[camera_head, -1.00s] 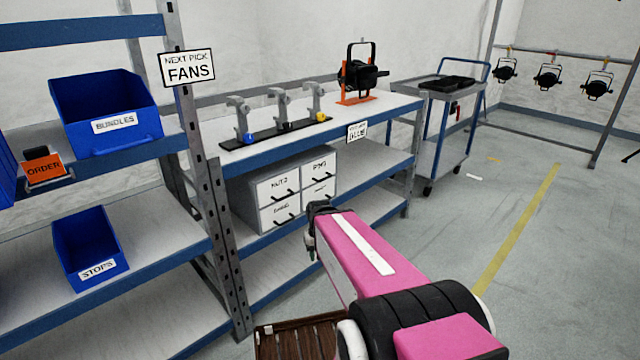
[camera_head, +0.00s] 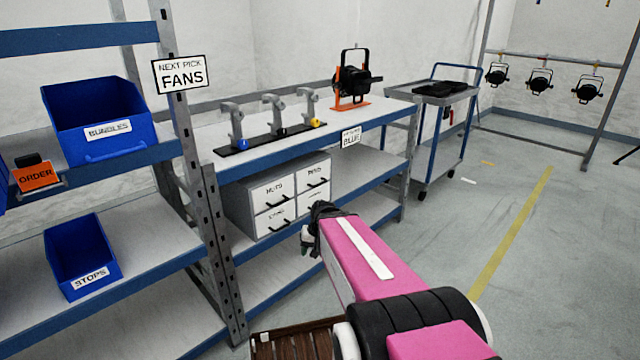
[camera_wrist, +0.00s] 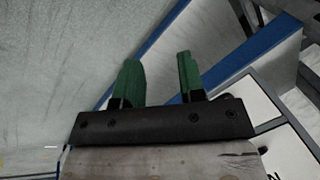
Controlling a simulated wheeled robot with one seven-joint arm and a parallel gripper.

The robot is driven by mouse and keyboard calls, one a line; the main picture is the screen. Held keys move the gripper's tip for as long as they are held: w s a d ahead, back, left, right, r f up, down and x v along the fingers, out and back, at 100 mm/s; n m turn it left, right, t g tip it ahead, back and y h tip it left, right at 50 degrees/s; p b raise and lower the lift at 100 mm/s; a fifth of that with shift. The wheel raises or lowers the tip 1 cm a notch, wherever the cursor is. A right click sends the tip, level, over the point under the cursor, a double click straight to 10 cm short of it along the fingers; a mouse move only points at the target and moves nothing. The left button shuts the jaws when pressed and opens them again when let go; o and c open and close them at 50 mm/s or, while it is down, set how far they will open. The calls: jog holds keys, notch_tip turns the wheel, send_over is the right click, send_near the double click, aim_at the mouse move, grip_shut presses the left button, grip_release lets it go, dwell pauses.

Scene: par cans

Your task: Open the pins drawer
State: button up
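The pins drawer (camera_head: 313,175) is the upper right front of a white-fronted drawer cabinet (camera_head: 247,200) on the middle shelf of the workbench. It has a dark bar handle and looks closed, flush with the other drawers. Its label is small but reads like PINS. My gripper (camera_head: 306,244) is in front of and below the cabinet, apart from it. In the wrist view my gripper's two green fingers (camera_wrist: 157,80) stand apart with nothing between them. White drawer fronts (camera_wrist: 257,105) show at the right of that view, at a tilt.
The bench's blue-edged shelves (camera_head: 360,180) lie around the cabinet. Clamps on a black rail (camera_head: 270,140) and a lamp (camera_head: 352,78) stand on top. A rack with blue bins (camera_head: 100,120) is at left, a cart (camera_head: 440,125) at right.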

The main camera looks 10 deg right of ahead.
jog(key=w+d+r+m+t+y, duration=0.2)
jog(key=w+t, duration=0.1)
jog(key=w, duration=0.3)
jog(key=w+d+r+m+t+y, duration=0.2)
jog(key=w+d+y, duration=0.1)
jog(key=w, duration=0.3)
jog(key=m+t, duration=0.7)
send_near(322, 183)
jog(key=x, duration=1)
jog(key=shift+w+f, duration=0.15)
jog(key=shift+w, duration=0.1)
grip_shut()
